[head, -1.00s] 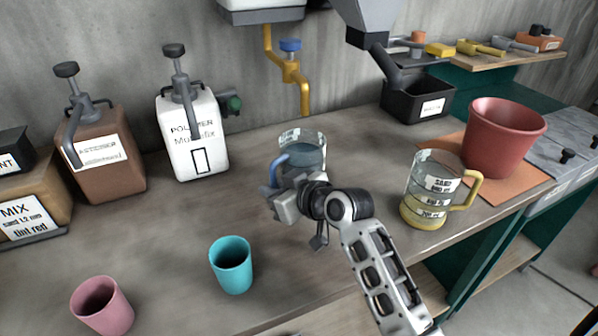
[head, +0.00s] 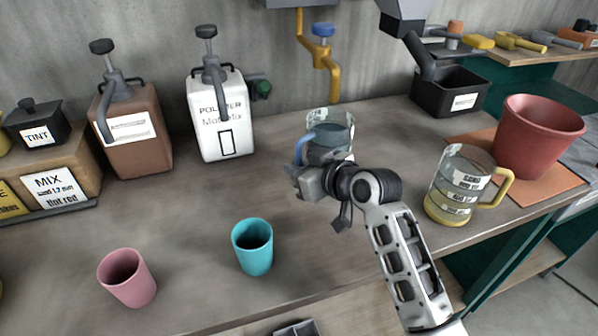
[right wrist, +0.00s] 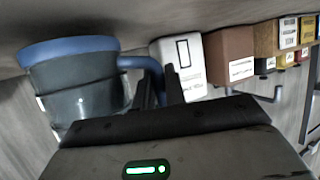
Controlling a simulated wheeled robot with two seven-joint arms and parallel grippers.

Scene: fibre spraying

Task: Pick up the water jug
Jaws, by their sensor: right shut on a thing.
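The water jug (head: 333,130) is a clear vessel with water in it and a blue handle. It stands upright near the middle of the counter, below the yellow tap, and I cannot tell whether its base touches the counter. My right gripper (head: 303,165) is shut on the jug's blue handle. In the right wrist view the jug (right wrist: 85,95) fills the left side, with its handle (right wrist: 140,63) running to the dark fingers (right wrist: 160,88). The gripper and wrist hide the lower front of the jug. My left gripper is not in view.
A yellow tap (head: 328,70) hangs behind the jug. A white polymer bottle (head: 222,120) and a brown bottle (head: 133,140) stand left. A teal cup (head: 253,248) and a pink cup (head: 127,278) stand in front. A sand jug (head: 455,185) and a red bucket (head: 538,140) stand right.

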